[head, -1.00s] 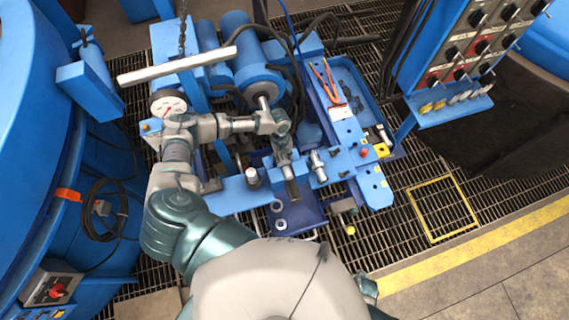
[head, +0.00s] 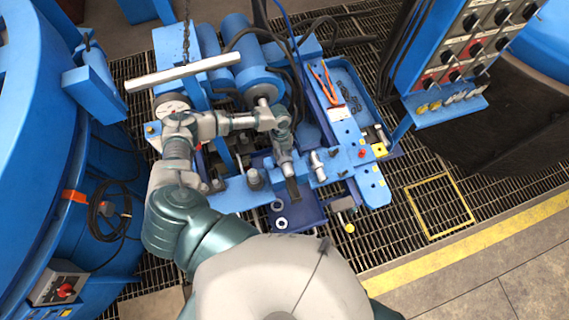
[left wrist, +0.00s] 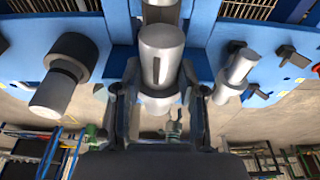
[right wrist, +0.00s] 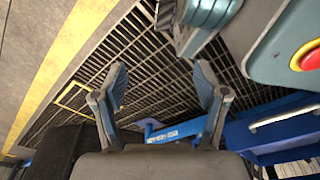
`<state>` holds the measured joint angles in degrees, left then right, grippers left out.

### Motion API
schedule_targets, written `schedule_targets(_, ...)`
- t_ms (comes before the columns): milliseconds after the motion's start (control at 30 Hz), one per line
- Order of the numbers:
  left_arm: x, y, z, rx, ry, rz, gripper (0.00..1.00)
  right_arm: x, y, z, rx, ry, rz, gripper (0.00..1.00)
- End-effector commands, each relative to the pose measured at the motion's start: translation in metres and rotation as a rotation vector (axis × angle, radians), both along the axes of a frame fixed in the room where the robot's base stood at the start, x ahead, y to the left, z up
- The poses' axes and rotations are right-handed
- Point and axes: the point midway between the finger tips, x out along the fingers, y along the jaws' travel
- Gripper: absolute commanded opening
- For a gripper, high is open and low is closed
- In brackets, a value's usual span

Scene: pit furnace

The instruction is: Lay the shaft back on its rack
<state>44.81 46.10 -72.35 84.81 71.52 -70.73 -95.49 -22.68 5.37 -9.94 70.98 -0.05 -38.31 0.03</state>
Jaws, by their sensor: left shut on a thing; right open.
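My left gripper (head: 292,186) reaches over the blue bench in the head view. In the left wrist view its two fingers (left wrist: 160,82) are shut on a grey cylinder with a dark slot, seemingly the shaft (left wrist: 160,52). The shaft's far part is hidden, and I cannot tell whether it touches a support. A blue crosspiece (head: 228,194), possibly the rack, runs beside the gripper. My right gripper (right wrist: 163,85) is open and empty above the floor grating in the right wrist view; it is not seen in the head view.
A dark-collared cylinder (left wrist: 62,75) and a grey cylinder (left wrist: 238,70) flank the held shaft. Rings (head: 281,222) lie on a dark blue plate. A switch panel (head: 480,45) stands right.

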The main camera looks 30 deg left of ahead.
Motion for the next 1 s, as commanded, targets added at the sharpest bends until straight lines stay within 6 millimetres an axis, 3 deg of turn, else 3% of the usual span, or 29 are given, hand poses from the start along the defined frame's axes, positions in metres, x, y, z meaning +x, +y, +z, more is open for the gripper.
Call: schedule_targets(1000,0.002,-0.001,0.036,-0.001,-0.003,0.001,0.0,-0.065,-0.013,-0.029,-0.006,0.032,0.01,0.73)
